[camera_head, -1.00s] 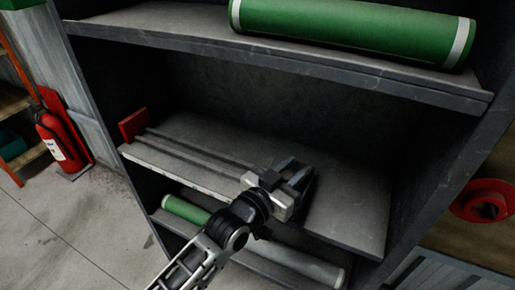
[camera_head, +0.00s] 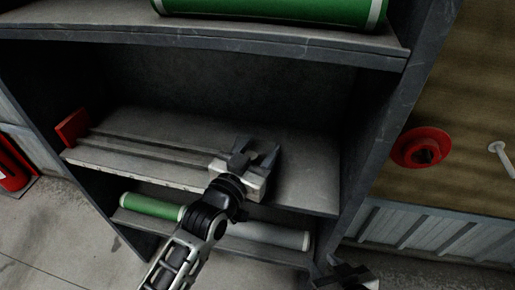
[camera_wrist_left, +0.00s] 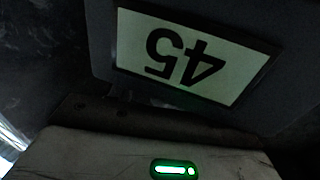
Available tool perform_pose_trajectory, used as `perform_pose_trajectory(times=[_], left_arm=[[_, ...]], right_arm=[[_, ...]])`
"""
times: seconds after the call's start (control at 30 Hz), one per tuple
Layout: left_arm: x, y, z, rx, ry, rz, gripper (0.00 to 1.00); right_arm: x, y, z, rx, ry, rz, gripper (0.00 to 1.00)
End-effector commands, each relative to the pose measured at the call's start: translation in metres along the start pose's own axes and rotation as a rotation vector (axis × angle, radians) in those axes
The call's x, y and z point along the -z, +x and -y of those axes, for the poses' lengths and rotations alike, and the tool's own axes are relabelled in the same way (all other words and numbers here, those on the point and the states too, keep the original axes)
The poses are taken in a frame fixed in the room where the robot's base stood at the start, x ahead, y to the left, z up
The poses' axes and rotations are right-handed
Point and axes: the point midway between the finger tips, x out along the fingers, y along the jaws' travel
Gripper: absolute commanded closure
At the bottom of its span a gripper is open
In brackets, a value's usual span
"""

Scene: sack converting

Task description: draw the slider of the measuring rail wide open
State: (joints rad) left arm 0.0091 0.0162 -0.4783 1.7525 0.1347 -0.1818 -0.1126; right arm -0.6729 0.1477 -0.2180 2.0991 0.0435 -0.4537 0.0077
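The measuring rail (camera_head: 150,148) lies along the middle shelf in the head view, two thin parallel bars with a red end block (camera_head: 72,127) at its left end. My left gripper (camera_head: 257,152) is at the rail's right end. Its dark fingers stand around or beside a small grey block there, perhaps the slider; I cannot tell whether they grip it. The left wrist view shows a white plate marked "45" (camera_wrist_left: 190,55), upside down, close in front; the fingers are not clear there. My right gripper (camera_head: 340,272) is low at the bottom right, fingers seemingly apart and empty.
A green roll (camera_head: 270,10) lies on the upper shelf (camera_head: 200,33). A green and a grey roll (camera_head: 150,206) lie on the lower shelf. The cabinet's right side panel (camera_head: 385,120) stands close right of my left gripper. A red round fitting (camera_head: 420,148) is on the wall.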

Motion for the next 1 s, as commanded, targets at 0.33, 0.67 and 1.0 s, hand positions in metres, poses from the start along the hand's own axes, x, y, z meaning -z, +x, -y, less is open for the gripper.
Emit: perform_pose_trajectory(times=[0.33, 0.67, 1.0], left_arm=[[-0.003, -0.04, 0.001, 0.001, 0.002, 0.005, 0.52], [-0.002, -0.119, 0.0, -0.001, 0.0, 0.004, 0.52], [0.0, -0.158, -0.001, -0.001, 0.0, 0.001, 0.52]], right_arm=[[0.001, 0.0, 0.0, 0.0, 0.0, -0.002, 0.64], [-0.001, 0.002, 0.0, 0.002, 0.004, -0.004, 0.64], [0.001, 0.002, 0.001, 0.003, 0.013, -0.011, 0.64]])
